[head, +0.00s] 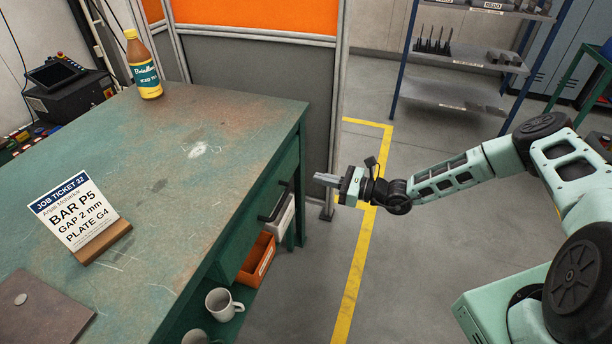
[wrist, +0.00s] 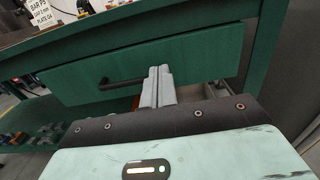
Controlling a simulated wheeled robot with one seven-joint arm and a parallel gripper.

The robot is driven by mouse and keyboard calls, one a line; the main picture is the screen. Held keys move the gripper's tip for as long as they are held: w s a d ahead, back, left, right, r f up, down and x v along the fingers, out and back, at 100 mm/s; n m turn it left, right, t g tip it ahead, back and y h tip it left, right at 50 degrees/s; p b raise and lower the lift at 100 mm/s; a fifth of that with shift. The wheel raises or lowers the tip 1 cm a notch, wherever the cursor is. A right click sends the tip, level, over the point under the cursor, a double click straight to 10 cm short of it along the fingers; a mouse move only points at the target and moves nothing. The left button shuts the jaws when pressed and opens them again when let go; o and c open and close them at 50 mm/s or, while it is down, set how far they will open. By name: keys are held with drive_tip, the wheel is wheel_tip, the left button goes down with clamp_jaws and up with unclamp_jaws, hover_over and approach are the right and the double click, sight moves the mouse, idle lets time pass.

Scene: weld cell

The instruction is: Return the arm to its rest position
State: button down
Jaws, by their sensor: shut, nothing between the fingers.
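My gripper (head: 326,179) is at the end of my arm, which reaches in from the right in the head view. It is out over the floor, to the right of the green workbench (head: 150,180). Its fingers point left toward the bench's drawer side. In the wrist view the gripper's two grey fingers (wrist: 157,87) lie together with nothing between them. Behind them is the green drawer front (wrist: 150,65) with a black handle (wrist: 122,83). The drawer looks slightly pulled out.
A job ticket (head: 75,212), a bottle (head: 143,65) and a dark flat case (head: 35,308) are on the bench. An orange bin (head: 257,258) and mugs (head: 223,303) sit below. A partition (head: 255,90) stands behind; shelves (head: 455,95) are at the back. The floor around my arm is clear.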

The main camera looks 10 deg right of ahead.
drive_tip(key=s+a+r+n+g+h+p, duration=0.2)
drive_tip(key=s+a+r+n+g, duration=0.3)
drive_tip(key=s+r+n+g, duration=0.35)
drive_tip(key=s+a+r+n+g+h+p, duration=0.1)
drive_tip(key=s+a+r+n+g+h, duration=0.2)
drive_tip(key=s+a+r+n+g, duration=0.5)
drive_tip(key=s+d+r+n+t+h+p, duration=0.1)
drive_tip(key=s+d+r+n+t+h, duration=0.2)
drive_tip(key=s+r+n, duration=0.4)
drive_tip(key=s+d+r+n+t+h+p, duration=0.2)
drive_tip(key=s+r+n+h, duration=0.4)
drive_tip(key=s, duration=0.6)
wheel_tip(320, 180, up, 3)
drive_tip(key=d+n+t, duration=0.1)
drive_tip(key=n, duration=0.2)
drive_tip(key=shift+s+d+f+p, duration=0.2)
drive_tip(key=shift+s+d+p, duration=0.1)
drive_tip(key=shift+t, duration=0.25)
